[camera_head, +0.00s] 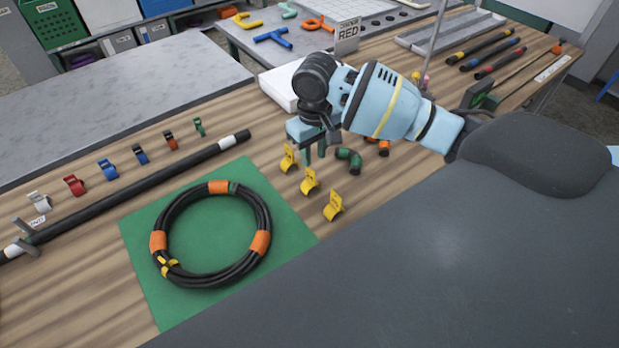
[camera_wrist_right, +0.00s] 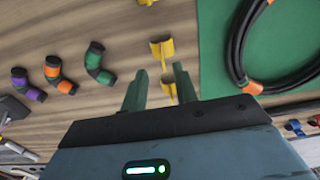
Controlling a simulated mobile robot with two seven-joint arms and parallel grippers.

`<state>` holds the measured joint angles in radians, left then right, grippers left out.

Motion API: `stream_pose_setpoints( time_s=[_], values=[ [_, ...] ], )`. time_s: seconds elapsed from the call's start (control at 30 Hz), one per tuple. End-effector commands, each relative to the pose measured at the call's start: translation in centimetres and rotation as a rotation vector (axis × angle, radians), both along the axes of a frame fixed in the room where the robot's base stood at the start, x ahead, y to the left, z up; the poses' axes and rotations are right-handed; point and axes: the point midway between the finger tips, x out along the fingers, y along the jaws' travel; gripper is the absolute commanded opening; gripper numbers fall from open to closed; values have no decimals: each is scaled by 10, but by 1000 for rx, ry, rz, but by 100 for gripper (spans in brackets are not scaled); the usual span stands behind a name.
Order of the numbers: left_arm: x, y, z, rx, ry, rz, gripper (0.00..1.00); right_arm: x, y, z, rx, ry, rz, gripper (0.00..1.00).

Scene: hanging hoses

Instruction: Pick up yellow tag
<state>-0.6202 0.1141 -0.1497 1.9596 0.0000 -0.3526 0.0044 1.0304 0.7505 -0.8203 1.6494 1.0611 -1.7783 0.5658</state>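Three yellow tags stand in a row on the wooden table, right of the green mat in the head view: the far tag (camera_head: 289,158), the middle tag (camera_head: 310,181) and the near tag (camera_head: 333,206). My right gripper (camera_head: 314,153) points down beside the far tag. In the right wrist view my right gripper (camera_wrist_right: 159,86) is open, and a yellow tag (camera_wrist_right: 169,88) shows in the gap between its fingers, closer to the right one; its lower part is hidden. I cannot tell how far below the fingertips it is. My left gripper is not in view.
A coiled black hose (camera_head: 262,212) with orange bands lies on the green mat (camera_head: 150,300). A green elbow piece (camera_head: 349,159) sits close right of the gripper. A long black hose (camera_head: 140,190) and several coloured clips lie left. A "RED" sign (camera_head: 347,36) stands behind.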

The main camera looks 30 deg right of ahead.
Motion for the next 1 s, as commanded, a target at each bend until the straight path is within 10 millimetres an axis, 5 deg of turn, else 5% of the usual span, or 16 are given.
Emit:
stream_pose_setpoints(
  time_s=[0.7,1.0],
  values=[
    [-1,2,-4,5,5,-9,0,5,4,-66,-2,3,1,29],
    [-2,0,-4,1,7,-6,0,5,4,-67,-1,-1,1,26]
  ],
)
